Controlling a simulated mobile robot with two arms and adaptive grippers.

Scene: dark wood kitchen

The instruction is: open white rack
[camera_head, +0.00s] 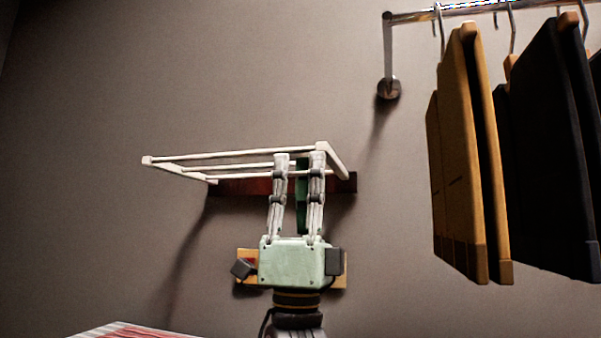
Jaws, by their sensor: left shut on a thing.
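The white rack (230,154) is a frame of thin white bars on the wall, in the middle of the head view. It stands out from a dark red wall board (250,187), with its bars roughly level. My left gripper (301,160) reaches up from below, with its two fingers at the right part of the rack. It is shut on the white rack, and the fingers hide part of the bars. A dark green piece shows between the fingers; I cannot tell what it belongs to. My right gripper is not in view.
Brown (462,160) and black (550,150) garments hang from a metal rail (455,12) at the right. A small yellowish wall piece (247,262) is partly hidden behind my gripper. A red-and-white striped surface (130,330) shows at the bottom left. The left wall is clear.

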